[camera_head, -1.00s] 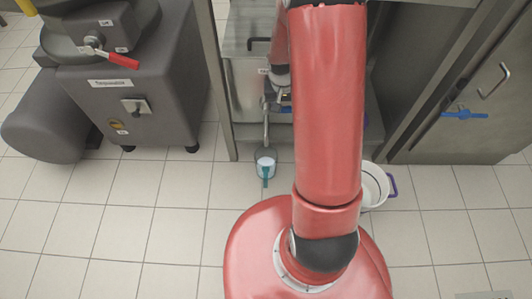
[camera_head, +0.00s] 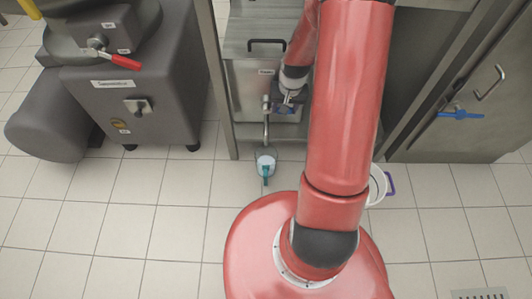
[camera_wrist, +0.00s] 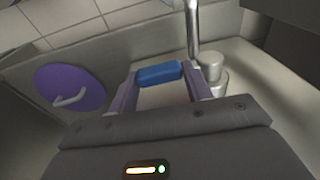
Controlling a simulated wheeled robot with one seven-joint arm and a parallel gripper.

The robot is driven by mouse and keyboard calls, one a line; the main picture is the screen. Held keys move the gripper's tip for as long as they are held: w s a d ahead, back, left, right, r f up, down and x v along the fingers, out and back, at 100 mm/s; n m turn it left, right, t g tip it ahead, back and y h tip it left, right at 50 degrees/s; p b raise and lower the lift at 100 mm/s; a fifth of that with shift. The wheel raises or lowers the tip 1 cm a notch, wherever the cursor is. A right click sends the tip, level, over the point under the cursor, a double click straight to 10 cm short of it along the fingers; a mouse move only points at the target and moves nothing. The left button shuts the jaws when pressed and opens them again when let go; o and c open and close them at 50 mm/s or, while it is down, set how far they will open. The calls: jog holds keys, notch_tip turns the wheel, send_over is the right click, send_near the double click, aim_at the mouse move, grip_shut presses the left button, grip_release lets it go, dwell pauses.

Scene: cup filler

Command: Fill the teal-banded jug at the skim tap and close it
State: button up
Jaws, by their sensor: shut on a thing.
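The jug (camera_head: 265,161), pale with a teal handle, stands on the floor directly below the metal spout (camera_head: 266,130) of a steel tank (camera_head: 252,95). Pale contents show in it, but the level is hard to judge. My gripper (camera_wrist: 159,75) is shut on a small blue piece (camera_wrist: 160,73), apparently the tap's handle, between its two purple-grey fingers. The spout pipe (camera_wrist: 192,30) rises just right of the fingers in the wrist view. In the head view my gripper is small and partly hidden beside the tap. Whether liquid is flowing cannot be told.
A white bucket with a purple handle (camera_head: 390,184) stands to the right, partly behind my arm. A grey machine with a red lever (camera_head: 125,62) stands left. A steel cabinet with a blue handle (camera_head: 460,114) is at right. Tiled floor lies clear at left.

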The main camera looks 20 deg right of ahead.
jog(key=shift+s+f, duration=0.1)
jog(key=shift+f, duration=0.1)
jog(key=o, duration=1.1)
jog(key=shift+r, duration=0.1)
jog(key=shift+r, duration=0.5)
jog(key=r, duration=0.2)
jog(key=r+p, duration=0.1)
jog(key=r, duration=0.2)
jog(key=shift+s+r+p, duration=0.3)
jog(key=shift+r, duration=0.1)
jog(key=shift+s+d+r, duration=0.15)
jog(key=shift+s+r, duration=0.2)
